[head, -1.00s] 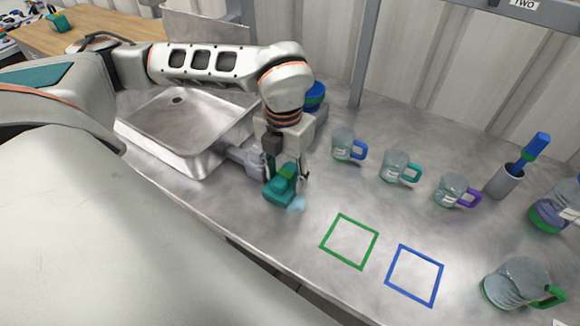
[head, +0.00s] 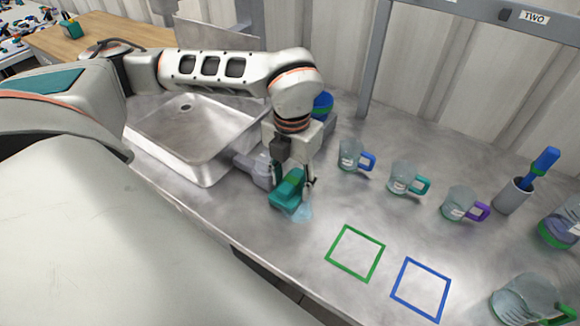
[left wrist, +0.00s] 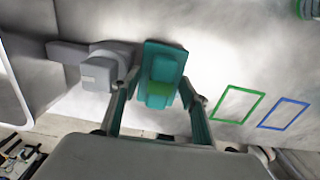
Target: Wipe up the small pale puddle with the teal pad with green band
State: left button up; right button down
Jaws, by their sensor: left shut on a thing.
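The teal pad with green band (head: 287,192) is in my left gripper (head: 294,180), low at the counter, just right of the sink. The gripper is shut on it, and the left wrist view shows the pad (left wrist: 163,62) between the two fingers (left wrist: 160,95). The small pale puddle (head: 302,213) shows as a light blue patch at the pad's lower right edge. The pad seems to cover part of it; I cannot tell how much. I cannot make the puddle out in the left wrist view. My right gripper is out of view.
A metal sink (head: 205,168) and a grey fixture (head: 255,168) are left of the pad. Mugs with blue (head: 352,157), teal (head: 405,179) and purple (head: 460,204) handles stand right. Green (head: 355,253) and blue (head: 420,290) square outlines mark bare counter.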

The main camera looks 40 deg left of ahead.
pick_arm(q)
jog(key=shift+d+f, duration=0.15)
jog(key=shift+d, duration=1.95)
jog(key=shift+w+d+f+b, duration=0.1)
jog(key=shift+d+b, duration=0.4)
jog(key=shift+d, duration=1.2)
jog(key=shift+s+f, duration=0.15)
jog(key=shift+s, duration=0.9)
jog(key=shift+s+a+f+b, duration=0.1)
jog(key=shift+a+b, duration=0.1)
jog(key=shift+a, duration=0.65)
jog(key=shift+s+a+f+b, duration=0.1)
jog(key=shift+a+b, duration=0.1)
jog(key=shift+a, duration=0.65)
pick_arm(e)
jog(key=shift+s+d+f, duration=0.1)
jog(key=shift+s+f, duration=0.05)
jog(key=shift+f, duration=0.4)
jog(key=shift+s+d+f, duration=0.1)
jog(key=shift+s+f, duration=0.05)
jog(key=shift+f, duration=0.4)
